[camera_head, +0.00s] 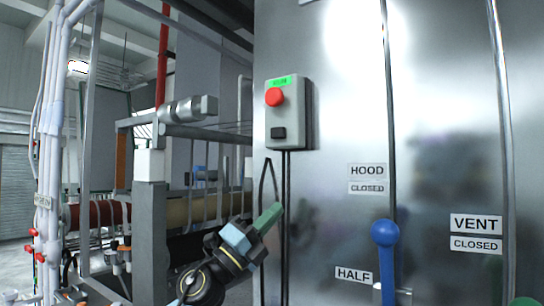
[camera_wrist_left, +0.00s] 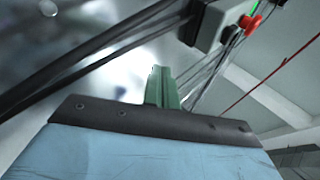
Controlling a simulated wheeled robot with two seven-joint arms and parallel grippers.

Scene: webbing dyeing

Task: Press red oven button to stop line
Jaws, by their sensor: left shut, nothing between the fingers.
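The red button (camera_head: 274,97) sits on a grey control box (camera_head: 290,128) with a green label on top and a black switch below. The box is fixed to the steel oven panel. My left gripper (camera_head: 272,214) is shut and empty, below the box and apart from the button. Its green fingers point up and right. In the left wrist view the shut green fingers (camera_wrist_left: 163,88) show at the middle, and the red button (camera_wrist_left: 250,22) shows at the upper right on the box (camera_wrist_left: 206,24). My right gripper is not in view.
A blue-knobbed lever (camera_head: 385,234) stands on the panel at the right, under a HOOD CLOSED label (camera_head: 367,171). Black cables hang below the box. Rollers and frames of the line (camera_head: 150,210) stand at the left.

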